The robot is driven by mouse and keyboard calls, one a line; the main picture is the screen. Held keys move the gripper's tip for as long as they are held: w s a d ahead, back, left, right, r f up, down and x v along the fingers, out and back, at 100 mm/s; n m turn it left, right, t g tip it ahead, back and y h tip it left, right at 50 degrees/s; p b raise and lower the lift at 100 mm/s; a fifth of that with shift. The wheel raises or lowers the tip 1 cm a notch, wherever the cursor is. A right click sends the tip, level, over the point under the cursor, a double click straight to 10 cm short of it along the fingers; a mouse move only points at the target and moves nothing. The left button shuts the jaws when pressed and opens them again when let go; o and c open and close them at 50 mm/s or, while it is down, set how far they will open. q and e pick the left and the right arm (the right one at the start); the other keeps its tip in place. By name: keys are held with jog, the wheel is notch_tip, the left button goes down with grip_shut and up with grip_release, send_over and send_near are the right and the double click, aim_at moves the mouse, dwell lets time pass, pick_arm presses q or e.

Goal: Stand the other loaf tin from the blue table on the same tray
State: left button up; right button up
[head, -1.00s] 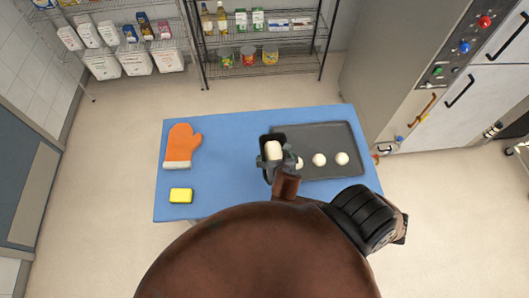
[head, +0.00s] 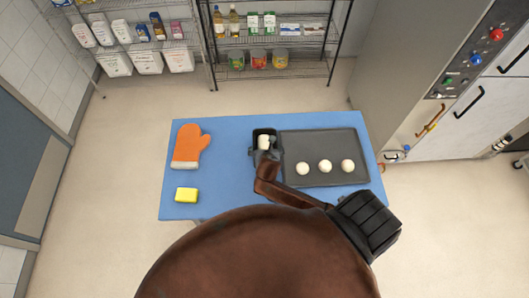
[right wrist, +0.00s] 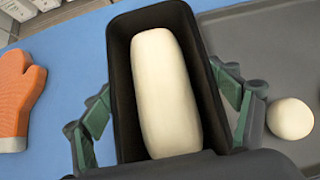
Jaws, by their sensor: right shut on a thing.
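A black loaf tin (head: 253,146) with a pale dough log (head: 263,142) in it is at the left edge of the dark baking tray (head: 320,178) in the head view. My right gripper (head: 265,150) is shut on this tin. The right wrist view shows its fingers (right wrist: 166,105) on both long sides of the upright tin (right wrist: 121,60). The tin's underside is hidden, so I cannot tell whether it touches the blue table (head: 225,185). No second loaf tin shows. My left gripper is not in view.
Three dough balls (head: 325,166) lie along the tray's front; its back half is clear. An orange oven mitt (head: 189,147) and a yellow sponge (head: 186,195) lie at the table's left. Wire shelves (head: 270,42) stand behind; the oven front (head: 450,95) is at the right.

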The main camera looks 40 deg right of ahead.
jog(key=shift+w+f, duration=0.15)
jog(key=shift+f, duration=0.7)
jog(key=shift+w+f, duration=0.1)
jog(key=shift+f, duration=0.75)
jog(key=shift+f, duration=0.1)
jog(key=o, duration=1.4)
jog(key=shift+s+f, duration=0.1)
